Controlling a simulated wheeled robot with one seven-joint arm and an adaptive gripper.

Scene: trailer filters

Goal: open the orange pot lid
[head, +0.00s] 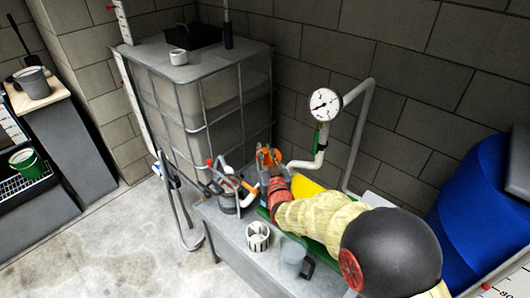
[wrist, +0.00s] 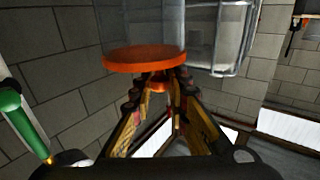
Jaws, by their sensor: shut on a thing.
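The orange pot lid (wrist: 143,58) is a flat round disc in the upper middle of the wrist view. A small orange knob shows on its near side. My gripper (wrist: 160,82) is shut on that knob, with its fingertips on either side of it. A see-through grey cylinder (wrist: 150,22) shows behind the lid; whether the lid touches it I cannot tell. In the head view my gripper (head: 268,158) is beyond the grey bench top, beside the white pipe, and the lid is hard to pick out there.
The bench (head: 233,228) holds a white slotted cup (head: 258,236) and a grey mug (head: 292,258). A caged tank (head: 205,100) stands behind. A pressure gauge (head: 325,104) and white pipe (head: 361,120) rise close to my gripper. A blue barrel (head: 480,195) is at right.

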